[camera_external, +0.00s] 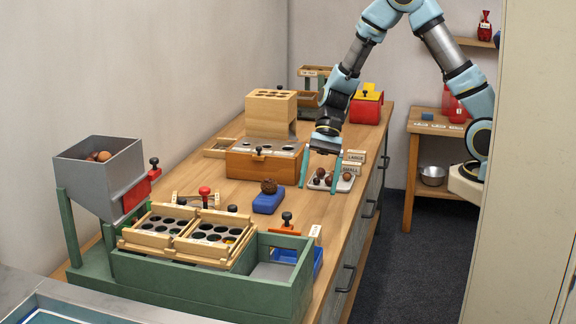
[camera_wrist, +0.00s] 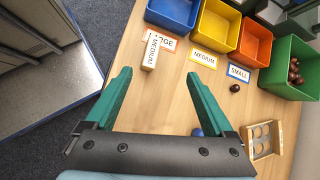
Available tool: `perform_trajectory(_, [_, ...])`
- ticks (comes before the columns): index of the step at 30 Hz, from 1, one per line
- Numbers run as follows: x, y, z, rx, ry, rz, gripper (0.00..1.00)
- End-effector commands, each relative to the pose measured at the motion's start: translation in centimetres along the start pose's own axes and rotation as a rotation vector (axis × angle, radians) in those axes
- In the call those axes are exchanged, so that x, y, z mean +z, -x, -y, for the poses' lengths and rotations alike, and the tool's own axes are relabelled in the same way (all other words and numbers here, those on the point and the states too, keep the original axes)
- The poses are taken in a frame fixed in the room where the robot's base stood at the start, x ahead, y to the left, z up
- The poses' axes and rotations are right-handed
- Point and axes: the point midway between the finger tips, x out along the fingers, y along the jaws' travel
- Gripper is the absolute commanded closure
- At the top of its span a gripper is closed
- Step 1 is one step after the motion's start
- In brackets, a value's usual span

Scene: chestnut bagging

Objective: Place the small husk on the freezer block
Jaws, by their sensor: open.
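In the external view a blue block (camera_external: 268,201), which looks like the freezer block, lies on the bench. A dark brown, rough husk (camera_external: 268,187) sits on top of it. My gripper (camera_external: 317,190) is open, fingers pointing down, to the right of the block and apart from it. In the wrist view the teal fingers (camera_wrist: 158,73) are spread with nothing gripped.
A wooden rack (camera_external: 262,165) stands behind the blue block; a green frame with wooden trays (camera_external: 205,290) stands in front. The wrist view shows blue (camera_wrist: 172,12), yellow (camera_wrist: 215,28) and green (camera_wrist: 290,62) bins, size labels, and a dark ball (camera_wrist: 235,88).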

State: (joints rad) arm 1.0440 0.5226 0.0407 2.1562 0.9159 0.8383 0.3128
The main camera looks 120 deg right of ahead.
Motion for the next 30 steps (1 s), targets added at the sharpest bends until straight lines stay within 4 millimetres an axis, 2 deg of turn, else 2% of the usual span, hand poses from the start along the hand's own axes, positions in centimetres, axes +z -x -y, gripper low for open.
perform_trajectory(1, [2.7, -1.1, -1.2, 0.078, 0.142, -0.036, 0.13])
perform_trajectory(6, [8.9, -3.3, -5.9, 0.308, 0.640, -0.150, 0.13])
perform_trajectory(12, [14.3, -4.2, -10.5, 0.505, 1.259, -0.242, 0.13])
perform_trajectory(15, [16.3, -4.4, -12.1, 0.566, 1.536, -0.266, 0.13])
perform_trajectory(18, [17.9, -4.6, -13.3, 0.600, 1.752, -0.280, 0.13])
perform_trajectory(21, [18.8, -4.6, -14.0, 0.617, 1.886, -0.285, 0.13])
perform_trajectory(24, [19.2, -4.7, -14.3, 0.625, 1.947, -0.287, 0.13])
perform_trajectory(30, [19.2, -4.7, -14.3, 0.626, 1.955, -0.287, 0.13])
